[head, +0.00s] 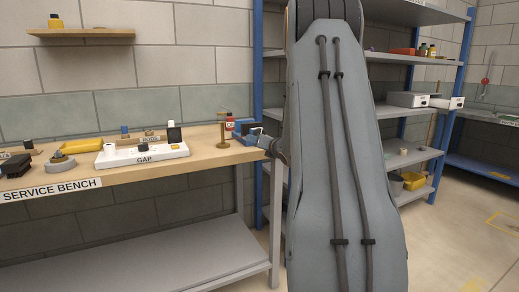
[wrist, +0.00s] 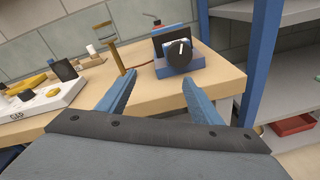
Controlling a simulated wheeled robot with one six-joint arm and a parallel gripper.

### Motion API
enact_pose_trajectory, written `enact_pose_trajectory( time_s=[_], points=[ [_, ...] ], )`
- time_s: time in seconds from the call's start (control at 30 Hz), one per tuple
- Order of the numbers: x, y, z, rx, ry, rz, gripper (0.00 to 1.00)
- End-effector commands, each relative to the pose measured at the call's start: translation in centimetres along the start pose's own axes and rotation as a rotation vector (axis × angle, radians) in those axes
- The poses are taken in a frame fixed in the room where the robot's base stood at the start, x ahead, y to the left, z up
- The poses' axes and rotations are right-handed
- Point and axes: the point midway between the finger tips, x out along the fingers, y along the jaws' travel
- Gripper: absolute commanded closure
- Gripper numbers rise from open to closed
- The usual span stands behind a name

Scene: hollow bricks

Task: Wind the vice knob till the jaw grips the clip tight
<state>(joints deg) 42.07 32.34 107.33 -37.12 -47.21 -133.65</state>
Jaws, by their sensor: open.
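A blue block with a dark upper part and a round black knob (wrist: 179,52) with a white mark stands near the bench edge in the wrist view; I take it for the vice (wrist: 172,70). In the head view its blue and black shape (head: 243,126) shows just left of my arm. My gripper (wrist: 149,80) is open and empty, its two blue fingers apart and pointing at the vice from the near side. The knob is beyond the fingertips, up and to the right of the gap between them. I cannot make out the jaw or the clip.
A brass post (wrist: 107,38) stands left of the vice. A white tray labelled GAP (head: 143,160) lies further left on the wooden bench (head: 205,160). A blue-framed shelf (wrist: 262,60) rises to the right.

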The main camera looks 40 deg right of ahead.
Motion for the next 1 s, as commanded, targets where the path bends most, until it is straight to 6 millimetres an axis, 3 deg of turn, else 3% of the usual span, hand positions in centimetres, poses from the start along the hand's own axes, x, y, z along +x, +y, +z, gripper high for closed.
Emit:
enact_pose_trajectory(
  time_s=[0.03, 0.1, 0.23, 0.37, 0.8, 1.0],
  points=[
    [0.5, -1.8, 0.1, -0.087, -0.034, 0.016, 0.40],
    [0.7, -3.1, 0.7, -0.200, -0.073, 0.038, 0.40],
    [0.8, -4.4, 1.5, -0.326, -0.118, 0.060, 0.40],
    [1.4, -4.6, 1.9, -0.365, -0.132, 0.067, 0.40],
    [7.4, -4.0, 2.6, -0.362, -0.130, 0.066, 0.40],
    [8.4, -3.9, 2.7, -0.361, -0.130, 0.065, 0.40]
  ],
)
